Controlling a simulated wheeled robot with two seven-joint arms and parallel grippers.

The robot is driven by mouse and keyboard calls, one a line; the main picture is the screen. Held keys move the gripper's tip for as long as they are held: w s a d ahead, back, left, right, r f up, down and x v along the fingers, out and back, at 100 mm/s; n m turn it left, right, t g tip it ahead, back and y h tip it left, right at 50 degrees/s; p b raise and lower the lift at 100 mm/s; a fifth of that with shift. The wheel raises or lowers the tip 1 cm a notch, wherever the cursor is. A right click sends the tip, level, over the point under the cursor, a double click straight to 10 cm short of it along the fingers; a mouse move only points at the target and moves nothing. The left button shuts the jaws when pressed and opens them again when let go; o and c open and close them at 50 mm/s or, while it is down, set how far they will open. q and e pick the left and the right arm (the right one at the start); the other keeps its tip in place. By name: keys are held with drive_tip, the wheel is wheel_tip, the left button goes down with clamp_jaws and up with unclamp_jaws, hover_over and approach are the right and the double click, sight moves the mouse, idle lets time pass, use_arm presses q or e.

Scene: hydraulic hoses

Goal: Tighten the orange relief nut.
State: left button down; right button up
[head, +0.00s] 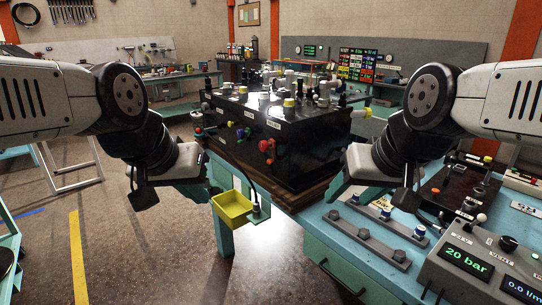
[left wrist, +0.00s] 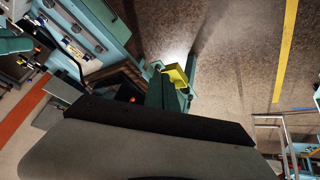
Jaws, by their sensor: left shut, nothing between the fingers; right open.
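The black hydraulic unit (head: 300,165) stands on the bench with knobs and fittings on its front face. I cannot tell which is the relief nut. An orange spot (left wrist: 132,99) also shows in the left wrist view. My left gripper (head: 188,163) is shut and empty, left of the unit and apart from the orange fittings. My right gripper (head: 364,165) is open, at the unit's right side. The fingertips of both are hidden or hard to make out.
A yellow tray (head: 232,208) hangs at the bench's front, below the unit; it also shows in the left wrist view (left wrist: 178,76). A gauge box reading 20 bar (head: 470,262) and a rail with blue-capped fittings (head: 375,235) lie at right.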

idle(0.4)
use_arm(q)
drive_tip(key=c, duration=1.8)
unclamp_jaws()
drive_tip(key=o, duration=0.3)
drive_tip(key=shift+w+d+f, duration=0.15)
drive_tip(key=shift+w+d, duration=0.05)
drive_tip(key=shift+w, duration=0.05)
drive_tip(key=shift+o, duration=0.8)
drive_tip(key=w+d+f+n+g+h, duration=0.4)
drive_tip(key=w+d+f+n, duration=0.1)
drive_tip(key=w, duration=0.3)
drive_tip(key=shift+d+n, duration=0.8)
drive_tip(key=shift+d, duration=0.1)
drive_tip(key=w+a+f+n+t+h, duration=0.1)
drive_tip(key=w+f+n+t+h, duration=0.15)
drive_tip(key=w+n, duration=0.45)
drive_tip(key=w+a+f+n+t+h, duration=0.15)
drive_tip(key=w+n+h, duration=0.25)
drive_tip(key=w, duration=0.4)
drive_tip(key=w+a+f+n+t+h, duration=0.1)
drive_tip(key=w+f+n+t+h, duration=0.15)
drive_tip(key=w+n, duration=0.45)
drive_tip(key=x, duration=0.8)
drive_tip(key=shift+w+m+h, duration=0.25)
drive_tip(key=shift+m+h, duration=0.05)
